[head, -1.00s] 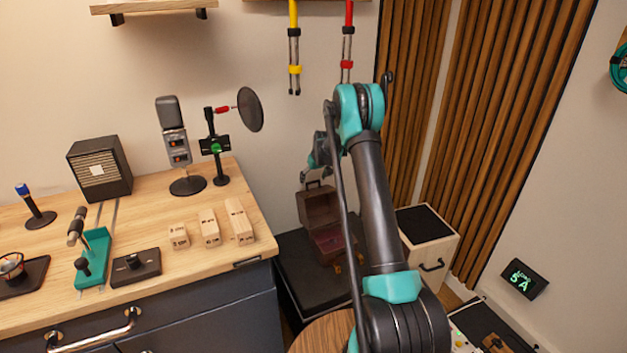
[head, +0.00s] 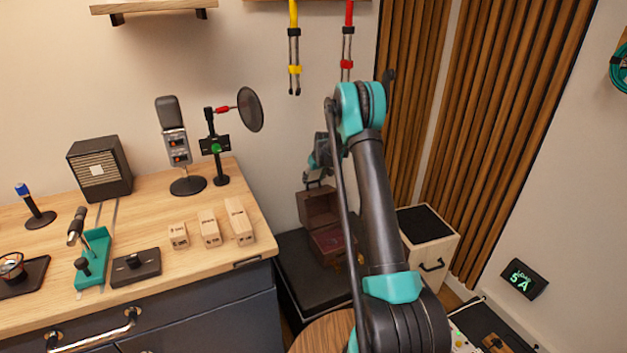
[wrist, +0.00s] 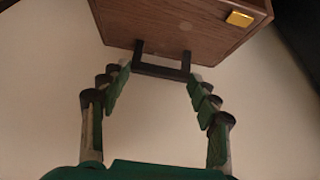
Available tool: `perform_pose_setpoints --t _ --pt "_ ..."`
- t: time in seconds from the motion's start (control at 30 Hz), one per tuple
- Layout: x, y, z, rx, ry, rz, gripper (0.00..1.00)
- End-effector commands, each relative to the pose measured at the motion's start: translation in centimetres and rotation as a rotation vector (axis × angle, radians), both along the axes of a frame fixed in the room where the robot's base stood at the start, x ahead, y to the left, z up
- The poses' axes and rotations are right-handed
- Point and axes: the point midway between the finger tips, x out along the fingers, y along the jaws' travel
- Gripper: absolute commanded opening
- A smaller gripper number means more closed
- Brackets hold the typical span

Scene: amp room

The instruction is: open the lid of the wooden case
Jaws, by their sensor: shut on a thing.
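The wooden case stands at the centre of the head view, its lid (head: 318,207) raised and its reddish base (head: 329,242) open toward me. My arm hides part of the case's right side. My gripper (head: 318,172) is just above the lid, partly behind my arm. In the wrist view, the lid (wrist: 180,22) fills the top, with a brass latch (wrist: 240,18) and a dark handle (wrist: 162,71).
The case rests on a dark box (head: 300,272). A workbench (head: 215,268) with wooden blocks and a microphone (head: 173,135) is at left. A light wooden speaker-like box (head: 432,250) stands right of my arm. Wall and slatted panels (head: 500,120) are behind.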

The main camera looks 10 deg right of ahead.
Motion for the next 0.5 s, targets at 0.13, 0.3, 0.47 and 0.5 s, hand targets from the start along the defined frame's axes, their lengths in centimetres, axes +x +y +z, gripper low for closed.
perform_pose_setpoints --t 0.13,0.3,0.47,0.5 --pt "-1.5 -0.6 0.9 0.024 -0.071 -0.002 0.10" --pt "-3.1 -1.1 1.7 0.052 -0.156 -0.002 0.10" --pt "-3.6 -1.2 2.0 0.060 -0.186 -0.001 0.10" --pt "-3.6 -1.2 2.1 0.060 -0.186 -0.001 0.10"
